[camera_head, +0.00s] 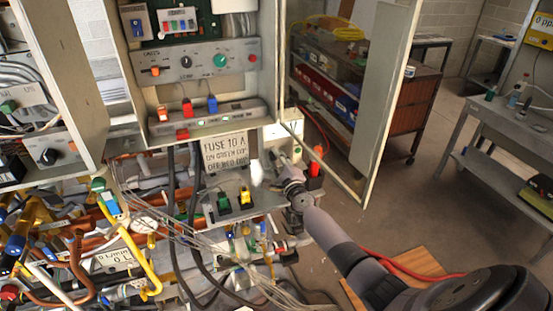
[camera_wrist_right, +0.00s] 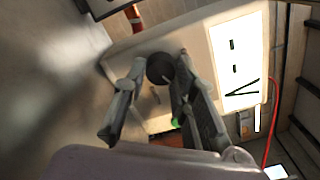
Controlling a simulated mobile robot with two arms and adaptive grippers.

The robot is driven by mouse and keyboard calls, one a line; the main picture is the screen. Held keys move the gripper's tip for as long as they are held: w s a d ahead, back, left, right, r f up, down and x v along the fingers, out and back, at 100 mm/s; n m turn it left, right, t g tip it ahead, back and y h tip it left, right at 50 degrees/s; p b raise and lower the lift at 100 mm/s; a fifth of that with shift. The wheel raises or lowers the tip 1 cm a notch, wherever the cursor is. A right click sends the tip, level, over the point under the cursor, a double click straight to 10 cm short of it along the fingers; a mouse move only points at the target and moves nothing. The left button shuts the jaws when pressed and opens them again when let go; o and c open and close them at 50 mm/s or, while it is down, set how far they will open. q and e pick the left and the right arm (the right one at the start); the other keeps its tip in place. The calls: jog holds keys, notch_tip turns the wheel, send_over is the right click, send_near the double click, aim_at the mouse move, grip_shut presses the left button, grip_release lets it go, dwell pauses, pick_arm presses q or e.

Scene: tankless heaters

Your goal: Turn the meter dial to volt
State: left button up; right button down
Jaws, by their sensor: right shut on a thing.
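The meter dial (camera_wrist_right: 160,68) is a dark round knob on the face of a pale box, the meter (camera_wrist_right: 205,48). A white label (camera_wrist_right: 236,60) with dark marks, one like a V, is on that face. My right gripper (camera_wrist_right: 160,64) has its two fingers on either side of the dial and is shut on it. Which mark the dial points to cannot be read. In the head view my right gripper (camera_head: 278,160) reaches the panel just right of a lettered sign (camera_head: 226,152); the dial is hidden there. My left gripper is not in view.
An open cabinet door (camera_head: 382,95) stands to the right of my right gripper. Dark cables (camera_head: 172,190) and crowded pipes lie to the left and below. A control panel (camera_head: 195,62) is above. The floor (camera_head: 415,200) at right is clear up to a bench.

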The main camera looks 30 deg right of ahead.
jog(key=shift+n, duration=0.5)
jog(key=c, duration=1.3)
grip_release()
jog(key=shift+s+a, duration=0.1)
jog(key=shift+s+a+f, duration=0.1)
jog(key=shift+s, duration=0.2)
jog(key=v, duration=1.1)
jog(key=shift+s, duration=0.1)
